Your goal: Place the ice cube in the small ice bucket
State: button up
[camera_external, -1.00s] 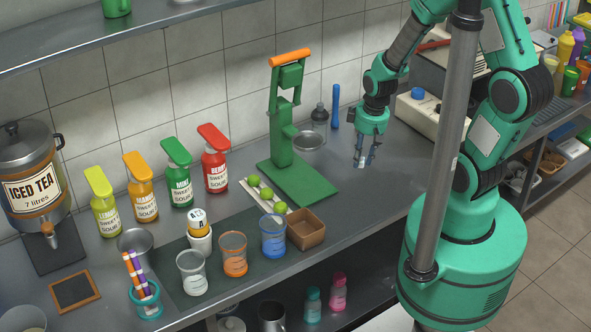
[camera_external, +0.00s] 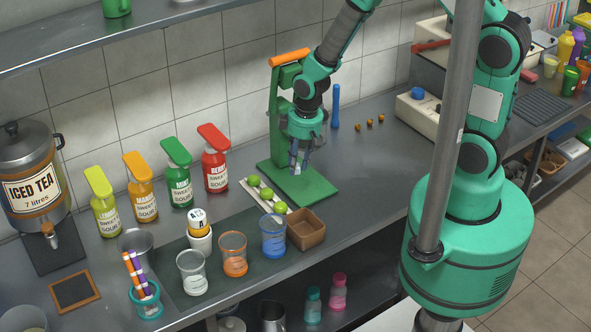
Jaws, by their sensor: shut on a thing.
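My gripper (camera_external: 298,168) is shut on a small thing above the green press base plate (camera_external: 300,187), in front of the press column. The thing is mostly hidden by the fingers. It looks pale and clear, like the ice cube, but is too small to see well. I cannot tell for certain which vessel is the small ice bucket. A grey metal vessel (camera_external: 135,240) stands at the left, behind the cup of striped straws, well away from my gripper.
Limes (camera_external: 265,193) lie on a tray just left of the press. Clear (camera_external: 192,273), orange (camera_external: 233,255) and blue (camera_external: 273,238) cups and a brown box (camera_external: 307,229) stand in front. Syrup bottles (camera_external: 214,160) line the wall. Small orange-brown pieces (camera_external: 370,123) lie at right.

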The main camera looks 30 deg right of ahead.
jog(key=w+a+r+n+p, duration=0.1)
jog(key=w+a+r, duration=0.15)
jog(key=a, duration=0.45)
jog(key=w+a+r+n+p, duration=0.1)
jog(key=w+a+p, duration=0.1)
jog(key=w+a, duration=0.35)
jog(key=n+p, duration=0.4)
jog(key=p, duration=0.3)
send_over(135, 236)
jog(key=s+a, duration=0.1)
jog(key=s, duration=0.4)
jog(key=shift+w+r+g+y, duration=0.2)
jog(key=shift+r+g+y, duration=0.1)
jog(key=shift+g, duration=0.1)
jog(key=shift+f+b, duration=0.15)
jog(key=shift+b, duration=0.15)
jog(key=shift+f+b, duration=0.9)
jog(key=shift+f, duration=4.45)
jog(key=o, duration=1)
jog(key=shift+c, duration=0.2)
